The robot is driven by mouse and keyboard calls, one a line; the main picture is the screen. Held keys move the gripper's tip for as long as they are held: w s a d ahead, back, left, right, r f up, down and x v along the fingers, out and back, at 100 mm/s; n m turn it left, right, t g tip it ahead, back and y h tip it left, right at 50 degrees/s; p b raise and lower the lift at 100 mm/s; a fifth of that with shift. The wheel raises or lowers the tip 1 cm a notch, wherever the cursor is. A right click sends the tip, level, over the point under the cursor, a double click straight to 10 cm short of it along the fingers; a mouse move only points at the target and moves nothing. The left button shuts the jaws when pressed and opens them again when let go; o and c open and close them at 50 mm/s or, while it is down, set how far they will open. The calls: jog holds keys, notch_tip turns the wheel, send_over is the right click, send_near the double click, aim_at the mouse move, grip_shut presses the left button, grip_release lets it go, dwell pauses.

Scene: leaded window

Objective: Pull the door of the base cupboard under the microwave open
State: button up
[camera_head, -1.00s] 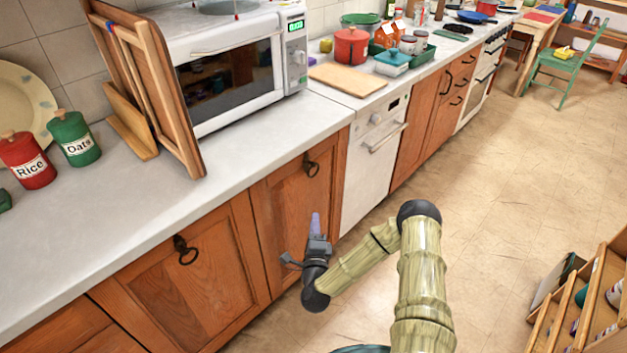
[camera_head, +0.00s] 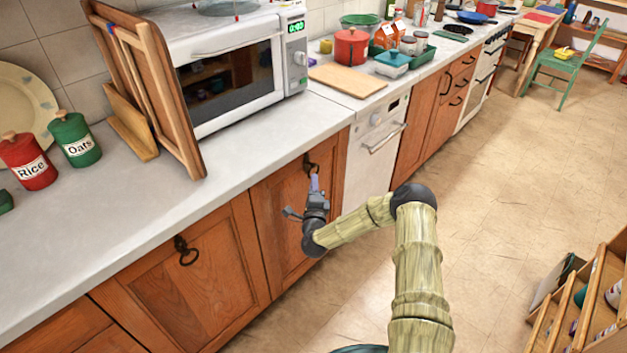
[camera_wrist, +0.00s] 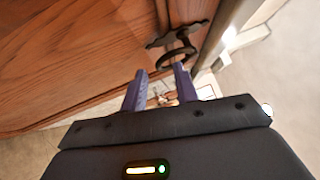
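The wooden base cupboard door (camera_head: 277,222) under the microwave (camera_head: 235,75) is shut. Its dark ring handle (camera_head: 308,163) hangs near the door's top right corner, and it also shows in the wrist view (camera_wrist: 176,55). My gripper (camera_head: 314,182) is at the handle, fingers pointing toward the door. In the wrist view my gripper (camera_wrist: 160,76) has its two purple fingers apart, with nothing held between them. The ring lies just beyond the tips, nearer the right finger. I cannot tell whether that finger touches it.
A second cupboard door (camera_head: 190,285) with its own ring handle is to the left. A white appliance (camera_head: 372,150) stands right of the door. The floor (camera_head: 500,190) in front is clear. A wooden rack (camera_head: 590,300) stands at lower right.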

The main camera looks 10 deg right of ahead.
jog(key=x, duration=0.2)
jog(key=shift+w, duration=0.35)
grip_shut()
jog(key=shift+s+d, duration=0.1)
jog(key=shift+d, duration=0.1)
